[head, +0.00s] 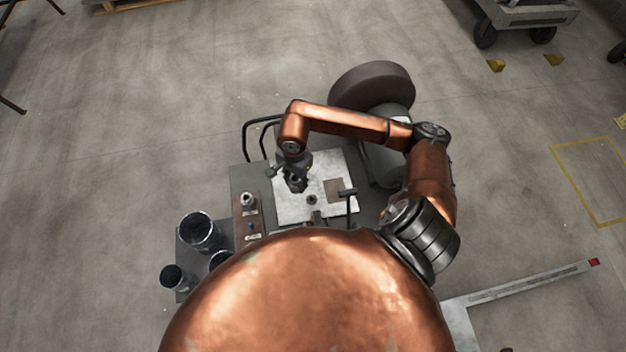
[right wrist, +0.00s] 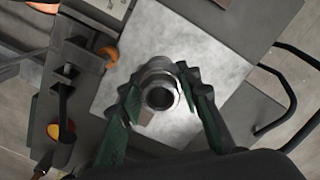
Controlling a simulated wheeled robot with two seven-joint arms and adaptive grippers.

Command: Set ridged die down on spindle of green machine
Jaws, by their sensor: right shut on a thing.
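The ridged die (right wrist: 160,72) is a grey metal ring with a dark bore, seen end-on in the right wrist view. My right gripper (right wrist: 163,97) is shut on it, with one dark green finger on either side. In the head view this gripper (head: 297,184) is over the bright metal plate (head: 287,212) of the machine; the die is too small to make out there. A small dark round piece (head: 312,199) stands on the plate just right of the gripper; I cannot tell whether it is the spindle. Any contact under the die is hidden. My left gripper is not in view.
A brown strip (head: 240,228) with a small metal part (head: 249,201) lies left of the plate. Dark cylinders, one a large open can (head: 200,230), stand further left. A dark lever (head: 348,204) rises at the plate's right side. Black rails (head: 262,124) stand behind.

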